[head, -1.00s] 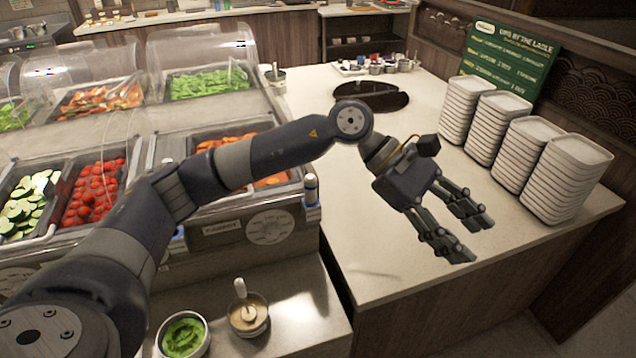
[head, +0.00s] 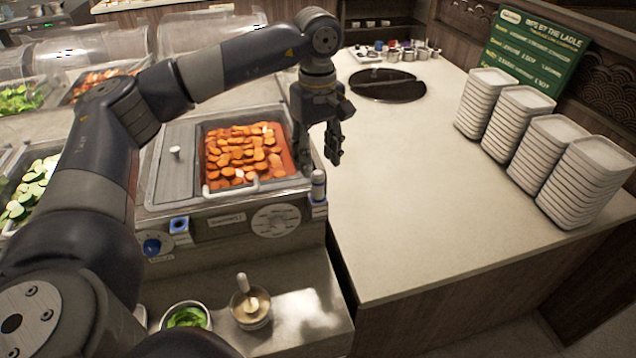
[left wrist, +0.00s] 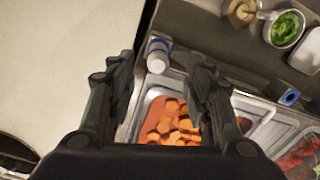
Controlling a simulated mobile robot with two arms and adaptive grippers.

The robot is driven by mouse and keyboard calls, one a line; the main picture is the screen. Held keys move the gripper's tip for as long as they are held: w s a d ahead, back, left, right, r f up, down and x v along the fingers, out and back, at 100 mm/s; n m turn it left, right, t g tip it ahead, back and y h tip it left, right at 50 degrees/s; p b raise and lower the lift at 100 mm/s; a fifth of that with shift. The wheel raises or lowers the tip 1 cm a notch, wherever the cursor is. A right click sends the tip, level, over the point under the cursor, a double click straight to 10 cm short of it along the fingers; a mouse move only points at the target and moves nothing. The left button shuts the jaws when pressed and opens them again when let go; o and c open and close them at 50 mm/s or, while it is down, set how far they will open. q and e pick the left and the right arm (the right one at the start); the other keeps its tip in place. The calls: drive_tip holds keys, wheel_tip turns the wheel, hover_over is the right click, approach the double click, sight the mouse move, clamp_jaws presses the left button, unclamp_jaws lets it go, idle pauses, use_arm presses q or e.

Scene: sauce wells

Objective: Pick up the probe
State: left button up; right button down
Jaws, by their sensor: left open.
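The probe (head: 318,186), a short upright cylinder with a pale top, stands at the front right corner of the carrot well's unit. It also shows in the left wrist view (left wrist: 157,62) as a white, round-ended cylinder by a blue part. My left gripper (head: 320,162) is open and empty, pointing down above and slightly behind the probe in the head view. In the left wrist view, the probe shows between the two fingertips (left wrist: 160,72), apart from both. My right gripper is not in view.
The carrot well (head: 283,184) lies beside the probe, with sliced carrots (head: 240,155) and a metal lid (head: 172,180). Plate stacks (head: 585,185) stand right. The counter (head: 420,180) between is clear.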

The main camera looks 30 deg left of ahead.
sight(318, 172)
use_arm(q)
drive_tip(key=shift+f+p, duration=0.35)
wheel_tip(318, 172, down, 4)
drive_tip(key=shift+w+r+p, duration=0.1)
drive_tip(key=shift+r+p, duration=0.1)
drive_tip(key=shift+p, duration=0.65)
drive_tip(key=shift+f, duration=0.45)
clamp_jaws()
